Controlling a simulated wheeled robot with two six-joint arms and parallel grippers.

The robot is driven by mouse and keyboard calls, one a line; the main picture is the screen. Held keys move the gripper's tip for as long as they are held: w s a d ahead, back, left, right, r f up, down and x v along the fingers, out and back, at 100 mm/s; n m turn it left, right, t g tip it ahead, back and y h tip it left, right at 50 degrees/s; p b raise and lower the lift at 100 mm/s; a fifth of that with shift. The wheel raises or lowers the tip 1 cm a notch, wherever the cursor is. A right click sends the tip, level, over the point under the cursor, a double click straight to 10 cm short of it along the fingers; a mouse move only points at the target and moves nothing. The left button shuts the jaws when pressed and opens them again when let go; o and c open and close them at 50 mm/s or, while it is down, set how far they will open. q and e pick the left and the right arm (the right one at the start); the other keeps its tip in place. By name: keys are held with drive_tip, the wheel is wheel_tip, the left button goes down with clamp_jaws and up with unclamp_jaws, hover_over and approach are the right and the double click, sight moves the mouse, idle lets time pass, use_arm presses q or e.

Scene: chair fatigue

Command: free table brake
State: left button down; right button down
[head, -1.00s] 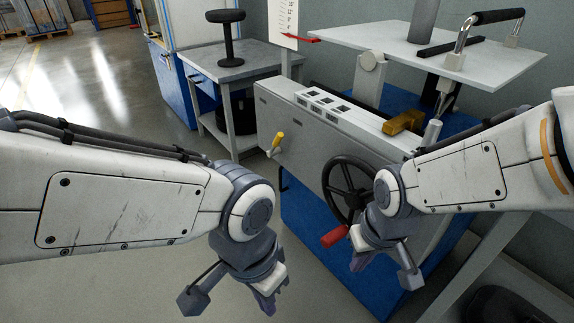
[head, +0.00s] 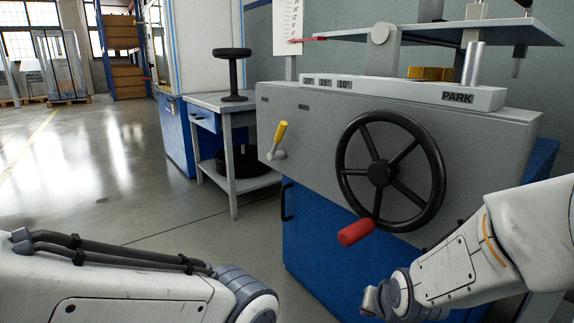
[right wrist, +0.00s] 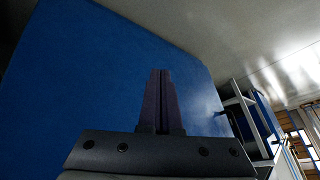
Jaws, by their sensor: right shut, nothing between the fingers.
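A yellow-handled lever (head: 281,133) stands on the left part of the grey machine front (head: 310,190), its grip leaning slightly right of upright. A black handwheel (head: 378,173) with a red crank handle (head: 356,232) is on the same front, to the right. My right gripper (right wrist: 160,78) is shut and empty, in front of a blue panel. In the head view its arm is low right, below the wheel, apart from the lever. My left gripper is out of the frame; only its arm shows.
A grey side table (head: 225,103) with a black stand (head: 232,75) is left of the machine. The blue cabinet (head: 335,245) is under the machine. A top strip (head: 400,92) bears angle marks and "PARK". The floor at left is clear.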

drive_tip(key=w+a+r+m+t+y, duration=0.1)
drive_tip(key=w+a+r+m+t, duration=0.6)
drive_tip(key=w+a+r, duration=0.2)
drive_tip(key=s+a+r+m+t, duration=0.2)
drive_tip(key=a+r+m+t, duration=0.1)
drive_tip(key=r, duration=0.4)
drive_tip(key=s+a+r+m+t, duration=0.1)
drive_tip(key=a+r+m+t, duration=0.2)
drive_tip(key=r+m+t, duration=0.3)
drive_tip(key=shift+s+r+m+h, duration=0.4)
drive_tip(key=shift+r+m, duration=0.4)
drive_tip(key=shift+r, duration=0.1)
